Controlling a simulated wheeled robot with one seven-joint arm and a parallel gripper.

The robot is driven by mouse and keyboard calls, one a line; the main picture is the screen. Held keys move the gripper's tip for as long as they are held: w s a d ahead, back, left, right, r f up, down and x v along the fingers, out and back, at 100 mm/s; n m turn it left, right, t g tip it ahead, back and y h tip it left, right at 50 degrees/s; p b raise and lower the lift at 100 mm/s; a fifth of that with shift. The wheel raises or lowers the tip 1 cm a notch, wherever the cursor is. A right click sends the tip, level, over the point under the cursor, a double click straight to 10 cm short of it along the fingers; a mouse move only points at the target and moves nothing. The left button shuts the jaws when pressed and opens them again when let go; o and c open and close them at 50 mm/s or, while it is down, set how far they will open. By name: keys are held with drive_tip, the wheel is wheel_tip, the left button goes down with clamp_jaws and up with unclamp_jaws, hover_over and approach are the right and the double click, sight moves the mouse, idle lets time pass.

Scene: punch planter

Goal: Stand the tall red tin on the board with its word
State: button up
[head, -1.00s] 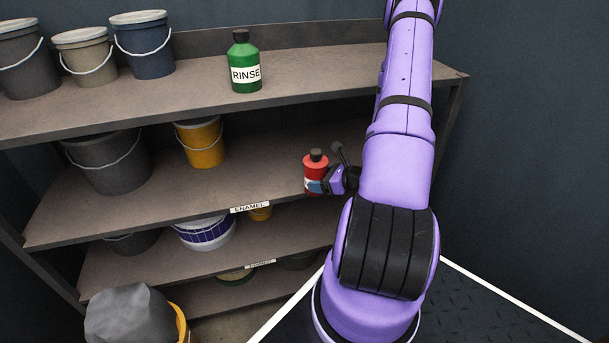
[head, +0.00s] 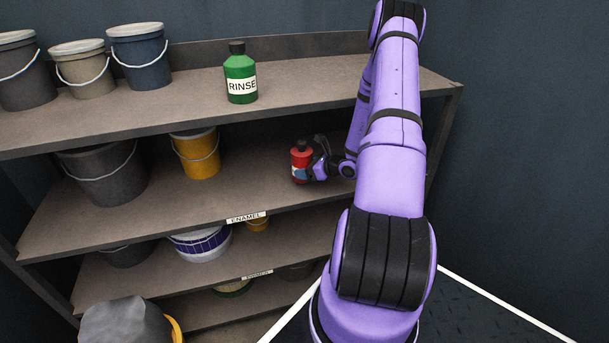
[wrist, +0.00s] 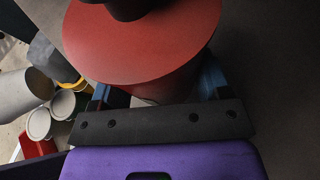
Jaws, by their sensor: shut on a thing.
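The red tin (head: 301,159) has a dark cap and is upright in my gripper (head: 307,174), in the bay below the top shelf. Its word cannot be read; a blue finger covers part of its side. The tin is over the board (head: 245,196) whose front edge carries the ENAMEL label (head: 246,217). I cannot tell whether its base touches that board. In the wrist view the tin's red top (wrist: 140,55) fills the space between the two blue fingers of my gripper (wrist: 157,90), which are shut on it.
A yellow bucket (head: 197,155) and a grey bucket (head: 103,172) stand on the same board to the left, with bare board between them and the tin. A green RINSE bottle (head: 240,77) stands on the top shelf (head: 300,87) above. More pails are below.

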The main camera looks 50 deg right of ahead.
drive_tip(key=shift+w+d, duration=0.2)
drive_tip(key=shift+w, duration=0.2)
drive_tip(key=shift+w+d+f, duration=0.15)
drive_tip(key=shift+w+f, duration=0.1)
drive_tip(key=shift+f, duration=1.55)
drive_tip(key=o, duration=1.1)
drive_tip(key=shift+f, duration=0.1)
drive_tip(key=shift+o, duration=0.2)
drive_tip(key=shift+s, duration=0.1)
drive_tip(key=v, duration=1.2)
